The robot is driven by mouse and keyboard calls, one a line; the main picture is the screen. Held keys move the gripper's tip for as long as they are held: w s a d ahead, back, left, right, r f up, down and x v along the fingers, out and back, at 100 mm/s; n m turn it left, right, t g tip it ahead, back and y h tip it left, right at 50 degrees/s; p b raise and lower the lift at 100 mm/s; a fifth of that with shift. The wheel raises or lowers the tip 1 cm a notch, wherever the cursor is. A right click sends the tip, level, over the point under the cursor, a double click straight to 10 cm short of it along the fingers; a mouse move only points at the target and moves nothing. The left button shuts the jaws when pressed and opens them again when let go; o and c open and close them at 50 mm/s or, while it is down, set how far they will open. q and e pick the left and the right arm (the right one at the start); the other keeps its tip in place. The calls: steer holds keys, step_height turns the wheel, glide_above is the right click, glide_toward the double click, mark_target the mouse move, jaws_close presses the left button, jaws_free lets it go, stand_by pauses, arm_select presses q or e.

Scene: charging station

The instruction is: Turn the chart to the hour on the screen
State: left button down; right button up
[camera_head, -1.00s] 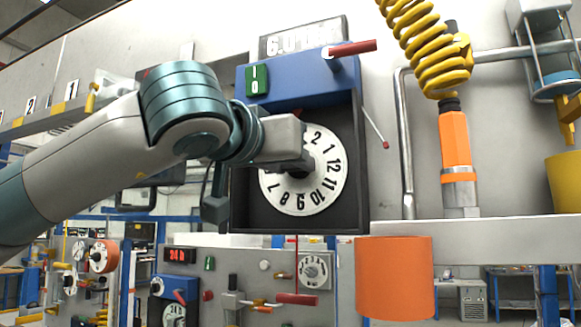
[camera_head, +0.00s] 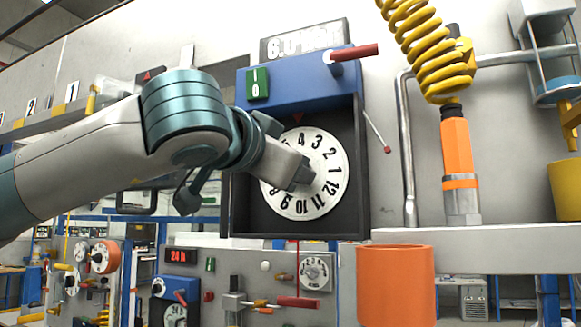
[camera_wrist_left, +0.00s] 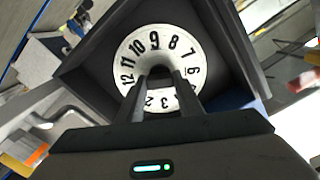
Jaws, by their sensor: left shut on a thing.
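The chart (camera_head: 325,172) is a white round disc with black hour numbers, set in a dark open case (camera_head: 352,215). It also shows in the wrist view (camera_wrist_left: 128,65). A small red pointer (camera_head: 298,117) sits above it, with the 4 close below. The screen (camera_head: 303,40) at the top begins with a 6; the blue housing hides its lower part. My left gripper (camera_head: 304,177) is at the chart's centre. My right gripper is out of view.
The blue housing (camera_head: 290,78) carries a green switch (camera_head: 257,84) and a red-tipped lever (camera_head: 354,52). A thin red-ended rod (camera_head: 375,132) sticks out at the right. An orange cylinder (camera_head: 395,285), a yellow coil (camera_head: 440,60) and a grey shelf (camera_head: 480,248) are further right.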

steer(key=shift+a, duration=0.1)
arm_select(q)
steer(key=c, duration=1.2)
jaws_free()
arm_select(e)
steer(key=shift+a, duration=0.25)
arm_select(q)
steer(key=shift+b+v, duration=3.15)
steer(key=shift+v, duration=5.6)
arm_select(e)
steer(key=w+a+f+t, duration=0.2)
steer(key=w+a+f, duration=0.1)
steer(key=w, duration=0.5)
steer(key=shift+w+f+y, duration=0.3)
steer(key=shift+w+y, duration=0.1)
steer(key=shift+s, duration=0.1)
